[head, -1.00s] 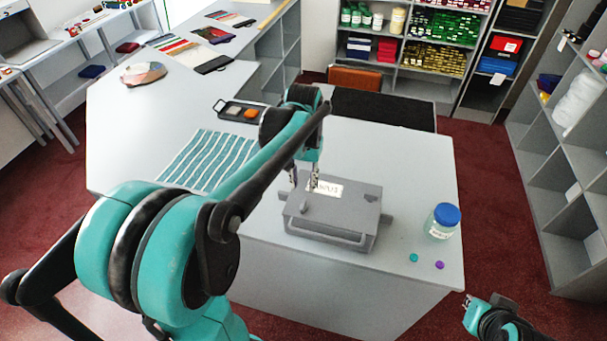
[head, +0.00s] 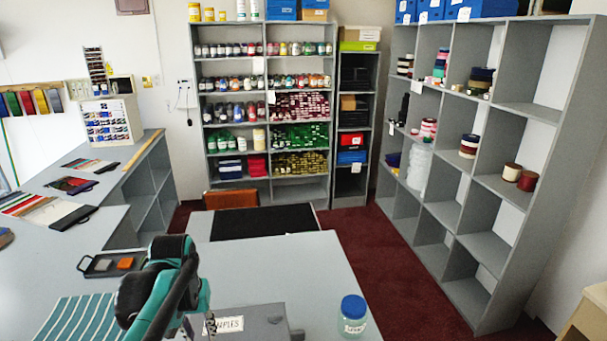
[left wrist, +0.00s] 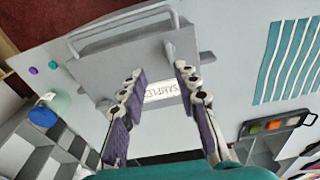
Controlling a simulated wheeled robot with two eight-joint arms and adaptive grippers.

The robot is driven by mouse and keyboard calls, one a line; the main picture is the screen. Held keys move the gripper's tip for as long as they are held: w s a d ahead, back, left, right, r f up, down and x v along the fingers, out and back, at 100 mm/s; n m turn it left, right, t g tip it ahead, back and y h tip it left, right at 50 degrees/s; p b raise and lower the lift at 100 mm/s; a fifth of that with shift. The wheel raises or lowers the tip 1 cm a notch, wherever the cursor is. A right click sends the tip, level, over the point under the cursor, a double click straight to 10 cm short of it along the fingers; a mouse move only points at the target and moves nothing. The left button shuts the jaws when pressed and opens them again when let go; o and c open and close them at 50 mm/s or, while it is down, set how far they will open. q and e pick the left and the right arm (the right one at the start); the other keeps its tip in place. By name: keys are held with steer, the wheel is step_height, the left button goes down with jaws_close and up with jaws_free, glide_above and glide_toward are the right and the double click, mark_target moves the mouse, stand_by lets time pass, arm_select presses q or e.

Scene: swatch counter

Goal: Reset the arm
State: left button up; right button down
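My left gripper (left wrist: 158,72) is open and empty, its two padded fingers on either side of the SAMPLES label in the left wrist view. It points down at the grey SAMPLES box (left wrist: 110,65), which has a bar handle along one side. I cannot tell how far the fingertips are above the lid. In the head view my left arm comes down over the counter beside the box (head: 268,325), whose lower part is cut off by the frame. My right gripper is not in view now.
A blue-capped jar (head: 352,318) stands right of the box. Teal and purple discs (left wrist: 33,70) lie on the counter. A striped cloth (head: 80,318) and a dark tray (head: 98,268) are left. A black mat (head: 265,222) lies behind. Tall shelves (head: 480,200) stand right.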

arm_select(q)
steer(key=s+d+f+m+t+b, duration=0.1)
steer(key=s+d+f+t+b, duration=0.2)
steer(key=f, duration=0.5)
steer(key=s+d+f+m+t+b, duration=0.1)
steer(key=s+d+f+t+b, duration=0.2)
steer(key=s+d+f+b, duration=0.2)
step_height(320, 180, down, 3)
steer(key=s+b, duration=0.2)
steer(key=b, duration=0.1)
steer(key=shift+d, duration=0.2)
stand_by(0.9)
